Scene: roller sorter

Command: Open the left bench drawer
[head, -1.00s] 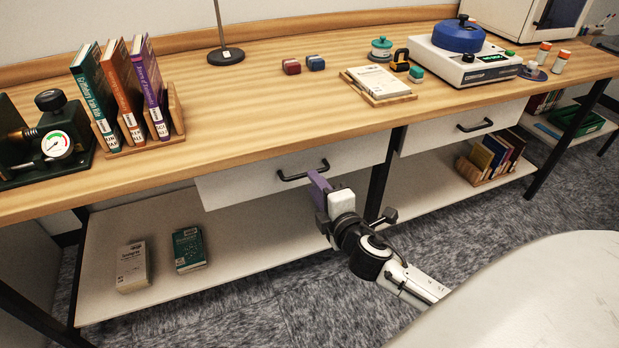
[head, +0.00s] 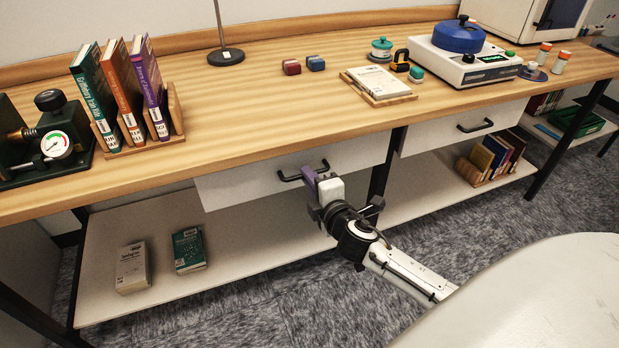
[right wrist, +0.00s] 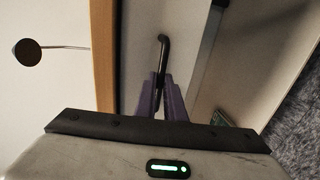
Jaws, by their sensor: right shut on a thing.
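The left bench drawer (head: 245,181) has a white front, flush under the wooden bench top in the head view. Its black bar handle (head: 290,178) is near the middle of the front and also shows in the right wrist view (right wrist: 163,45). My right gripper (head: 312,174) has purple fingers at the right part of this handle. In the right wrist view my gripper (right wrist: 161,92) has one finger on each side of the bar, shut on it. The fingers hide part of the handle. My left gripper is not in view.
A second drawer (head: 460,129) with a black handle is to the right, past a dark bench leg (head: 380,178). A lower white shelf (head: 270,240) holds two books at left. The carpet in front of the bench is clear.

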